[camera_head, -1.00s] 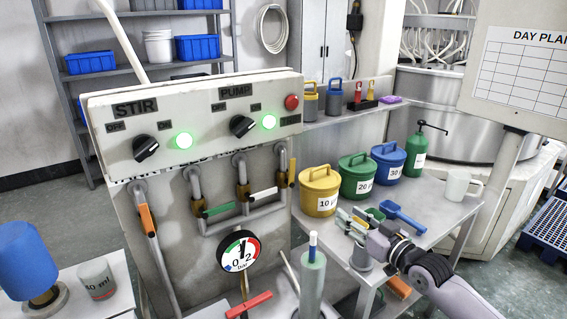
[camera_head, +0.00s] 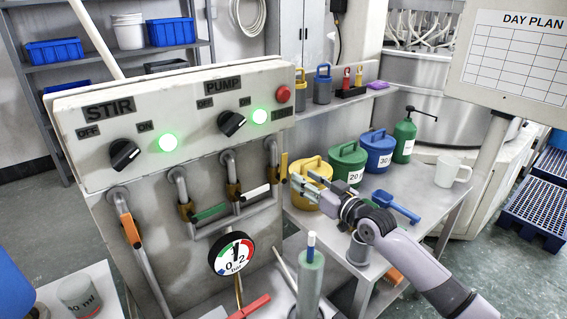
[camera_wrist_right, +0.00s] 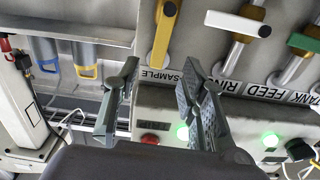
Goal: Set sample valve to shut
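The sample valve has a yellow lever (camera_head: 284,166) at the right edge of the pipe panel. In the right wrist view the yellow lever (camera_wrist_right: 163,36) stands lengthwise in the picture, above the upside-down SAMPLE label (camera_wrist_right: 173,77). My right gripper (camera_head: 298,184) is in front of the yellow tub, close to the lever's right side. In the wrist view its two fingers (camera_wrist_right: 155,88) are spread apart with nothing between them. The lever is beyond the fingertips and appears apart from them. My left gripper is not in view.
Other levers, white (camera_head: 258,192), green (camera_head: 209,211) and orange (camera_head: 130,228), are on the same panel. A pressure gauge (camera_head: 231,252) and red lever (camera_head: 249,307) are below. Yellow (camera_head: 305,200), green (camera_head: 348,163) and blue (camera_head: 379,150) tubs stand on the side table.

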